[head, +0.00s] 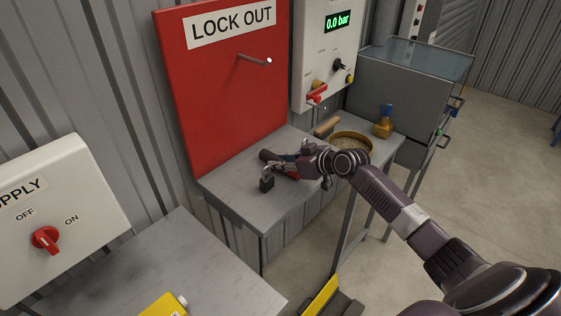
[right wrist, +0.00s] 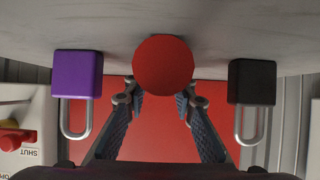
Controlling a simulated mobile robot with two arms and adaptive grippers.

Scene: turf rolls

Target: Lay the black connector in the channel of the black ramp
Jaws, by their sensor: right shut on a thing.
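My right gripper (head: 284,163) is low over the grey table in front of the red lockout board. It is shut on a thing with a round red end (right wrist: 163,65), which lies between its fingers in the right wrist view. A dark cylinder end (head: 267,155) shows beyond the gripper in the head view; I cannot tell whether it is the same thing. A dark block with a yellow panel (head: 320,297), cut off by the bottom edge of the head view, may be the black ramp. I cannot make out its channel or a black connector. My left gripper is not in view.
A black padlock (head: 267,184) stands beside the gripper; a purple padlock (right wrist: 77,75) shows on its other side in the right wrist view. The lockout board (head: 235,100) rises behind. The nearer table (head: 165,262) is mostly clear.

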